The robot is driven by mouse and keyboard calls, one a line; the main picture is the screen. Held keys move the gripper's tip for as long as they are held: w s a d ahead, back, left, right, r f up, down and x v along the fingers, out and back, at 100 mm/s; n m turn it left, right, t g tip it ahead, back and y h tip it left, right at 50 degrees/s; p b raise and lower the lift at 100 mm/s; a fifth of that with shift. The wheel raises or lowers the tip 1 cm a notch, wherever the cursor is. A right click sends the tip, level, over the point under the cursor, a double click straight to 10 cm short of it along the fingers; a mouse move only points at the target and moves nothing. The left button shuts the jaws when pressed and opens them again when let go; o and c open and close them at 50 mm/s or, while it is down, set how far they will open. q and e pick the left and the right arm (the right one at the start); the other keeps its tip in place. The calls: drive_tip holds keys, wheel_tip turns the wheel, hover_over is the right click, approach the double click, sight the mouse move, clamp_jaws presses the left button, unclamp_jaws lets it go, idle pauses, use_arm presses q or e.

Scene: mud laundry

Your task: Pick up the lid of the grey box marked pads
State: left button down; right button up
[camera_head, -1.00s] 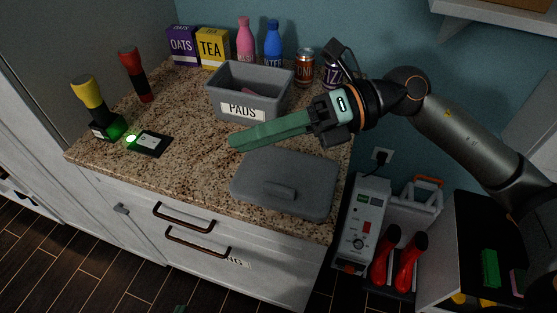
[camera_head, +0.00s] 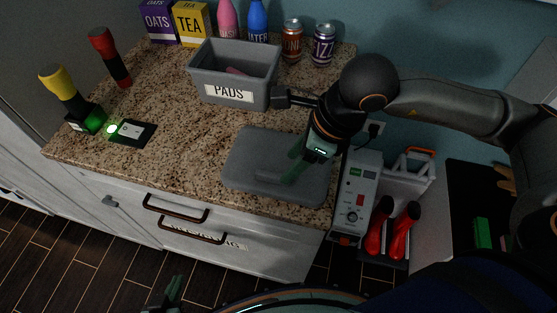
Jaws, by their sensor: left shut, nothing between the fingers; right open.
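The grey box marked PADS (camera_head: 235,63) stands open at the back of the granite counter, with something pinkish inside. Its grey lid (camera_head: 243,150) lies flat on the counter at the front right, with a raised handle (camera_head: 268,178) on its top. My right gripper (camera_head: 292,168) is open and points down over the right half of the lid, its green fingers close to the right end of the handle. I cannot tell whether they touch it. My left gripper (camera_head: 170,292) is shut and empty at the bottom edge of the picture, below the counter front.
A black and red torch (camera_head: 112,60), a yellow and black one (camera_head: 68,95) and a dark card-like pad (camera_head: 132,133) stand or lie on the left. Boxes, bottles and cans (camera_head: 292,42) line the back wall. A grey machine (camera_head: 358,195) stands right of the counter.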

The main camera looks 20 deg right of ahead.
sight(277, 175)
drive_tip(key=x, duration=0.2)
drive_tip(key=p+x, duration=0.1)
drive_tip(key=x, duration=0.2)
drive_tip(key=shift+w+a, duration=0.1)
drive_tip(key=shift+a, duration=0.3)
clamp_jaws()
